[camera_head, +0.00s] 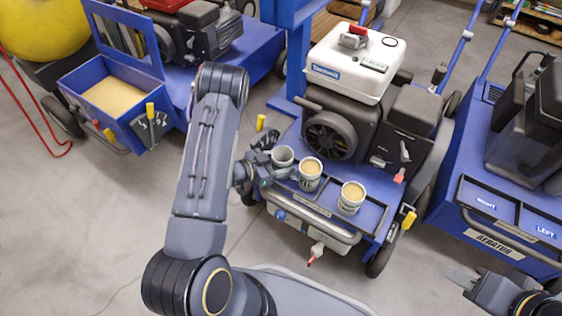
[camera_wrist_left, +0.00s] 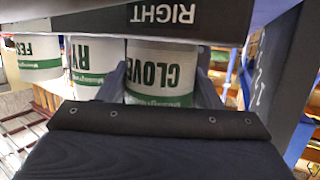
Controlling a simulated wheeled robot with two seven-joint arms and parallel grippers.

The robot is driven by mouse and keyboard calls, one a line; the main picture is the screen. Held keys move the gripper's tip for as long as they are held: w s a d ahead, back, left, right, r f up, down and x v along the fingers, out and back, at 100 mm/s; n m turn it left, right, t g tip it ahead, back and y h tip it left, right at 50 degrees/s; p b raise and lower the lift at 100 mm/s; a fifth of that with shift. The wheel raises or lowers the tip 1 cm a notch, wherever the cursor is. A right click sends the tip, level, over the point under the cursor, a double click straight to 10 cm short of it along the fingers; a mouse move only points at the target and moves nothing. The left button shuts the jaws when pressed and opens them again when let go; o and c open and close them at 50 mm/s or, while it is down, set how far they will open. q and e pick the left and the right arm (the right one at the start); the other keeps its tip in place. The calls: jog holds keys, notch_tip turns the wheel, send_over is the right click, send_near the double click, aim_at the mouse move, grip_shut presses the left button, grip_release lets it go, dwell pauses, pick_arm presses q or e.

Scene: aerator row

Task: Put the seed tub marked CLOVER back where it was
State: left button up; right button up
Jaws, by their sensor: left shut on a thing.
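The CLOVER seed tub (camera_wrist_left: 160,72) is a white cup with green lettering. It shows upside down in the left wrist view, between my left gripper's fingers (camera_wrist_left: 161,86). In the head view this tub (camera_head: 282,155) is the leftmost of three on the middle aerator, and looks grey inside. My left gripper (camera_head: 277,169) is shut on it. Its lower end is hidden behind the dark tray wall marked RIGHT (camera_wrist_left: 165,15), so I cannot tell whether it rests on the tray floor. My right gripper (camera_head: 462,280) is low at the right, away from the tubs; its jaw opening is unclear.
The RYE tub (camera_wrist_left: 95,65) stands close beside CLOVER, and a tub marked FES (camera_wrist_left: 38,58) is beyond it. In the head view these seed-filled tubs are the middle tub (camera_head: 310,173) and right tub (camera_head: 351,198). The engine (camera_head: 335,135) rises behind them.

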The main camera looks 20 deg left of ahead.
pick_arm(q)
jog(key=o, duration=0.8)
jog(key=shift+f, duration=0.1)
